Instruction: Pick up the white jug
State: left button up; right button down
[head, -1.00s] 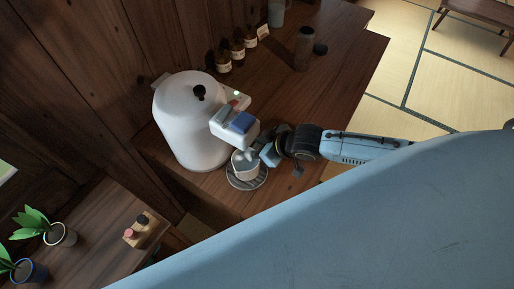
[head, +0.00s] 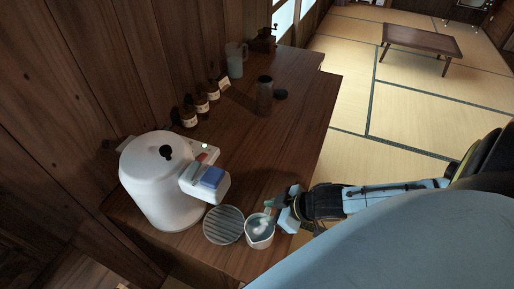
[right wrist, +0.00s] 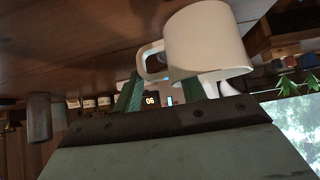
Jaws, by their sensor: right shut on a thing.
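The white jug (head: 258,241) is a small round vessel with a side handle, and something pale shows inside it. It is just right of the round ribbed grey tray (head: 223,225), near the counter's front edge. My right gripper (head: 276,210) reaches in from the right and is shut on the jug's handle. In the right wrist view the jug (right wrist: 207,42) shows large, its handle between my two green fingers (right wrist: 163,85). I cannot tell how far the jug is above the wood. My left gripper is not in view.
A large white dispenser (head: 155,190) stands left of the tray. Several brown bottles (head: 201,104), a dark glass jar (head: 264,96) and a pale pitcher (head: 236,59) stand farther back on the counter. The counter's middle (head: 240,140) is clear.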

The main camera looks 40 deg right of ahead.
jog(key=shift+s+d, duration=0.5)
jog(key=shift+s, duration=0.35)
jog(key=shift+s+d, duration=0.5)
jog(key=shift+s, duration=0.35)
jog(key=shift+s+d, duration=0.5)
jog(key=shift+s, duration=0.35)
